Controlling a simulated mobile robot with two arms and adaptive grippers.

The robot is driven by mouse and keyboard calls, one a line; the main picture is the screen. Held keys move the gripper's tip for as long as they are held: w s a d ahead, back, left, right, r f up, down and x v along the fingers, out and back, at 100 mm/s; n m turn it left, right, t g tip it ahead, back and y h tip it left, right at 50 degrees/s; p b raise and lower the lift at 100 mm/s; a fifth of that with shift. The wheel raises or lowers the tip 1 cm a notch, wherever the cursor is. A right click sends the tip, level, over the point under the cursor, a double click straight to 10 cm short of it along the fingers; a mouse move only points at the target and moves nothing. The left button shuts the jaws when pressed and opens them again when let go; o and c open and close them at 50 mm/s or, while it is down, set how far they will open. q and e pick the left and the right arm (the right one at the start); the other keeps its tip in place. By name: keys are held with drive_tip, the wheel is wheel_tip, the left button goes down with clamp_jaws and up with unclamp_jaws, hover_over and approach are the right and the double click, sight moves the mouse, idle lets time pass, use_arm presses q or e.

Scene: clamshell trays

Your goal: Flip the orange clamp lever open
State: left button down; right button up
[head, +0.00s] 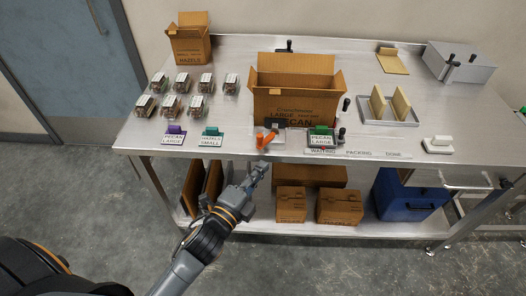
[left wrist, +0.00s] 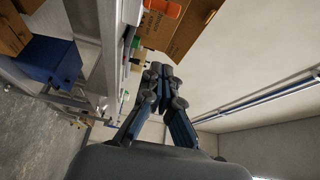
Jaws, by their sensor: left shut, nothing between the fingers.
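The orange clamp lever (head: 264,138) is at the front edge of the metal table, in front of the large pecan carton. A grey clamp part (head: 276,128) shows beside it. My left gripper (head: 260,167) is below and just in front of the lever, apart from it in the picture. In the left wrist view its fingers (left wrist: 157,72) are together and empty. An orange patch (left wrist: 157,4) at the top of that view looks like the lever, cut off by the edge. My right gripper is not in view.
The large open carton (head: 295,92) stands behind the lever. A green pecan sign (head: 320,137) is to its right, a teal hazels sign (head: 212,135) to its left. Several clamshells (head: 183,82) sit at left. The table (head: 375,148) has a lower shelf with boxes.

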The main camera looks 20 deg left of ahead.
sight(262, 144)
use_arm(q)
drive_tip(key=p+x, duration=0.2)
drive_tip(key=x, duration=0.8)
drive_tip(key=a, duration=0.2)
drive_tip(key=s+a+p, duration=0.1)
drive_tip(key=a, duration=0.1)
drive_tip(key=shift+f, duration=0.1)
drive_tip(key=shift+w, duration=0.1)
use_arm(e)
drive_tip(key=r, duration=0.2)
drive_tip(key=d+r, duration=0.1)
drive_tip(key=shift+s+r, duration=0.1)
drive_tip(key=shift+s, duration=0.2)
use_arm(q)
drive_tip(key=shift+a, duration=0.15)
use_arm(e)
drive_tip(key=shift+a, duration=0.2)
use_arm(q)
drive_tip(key=shift+a+m+h, duration=0.2)
drive_tip(key=shift+m+h, duration=0.1)
drive_tip(key=shift+h, duration=0.2)
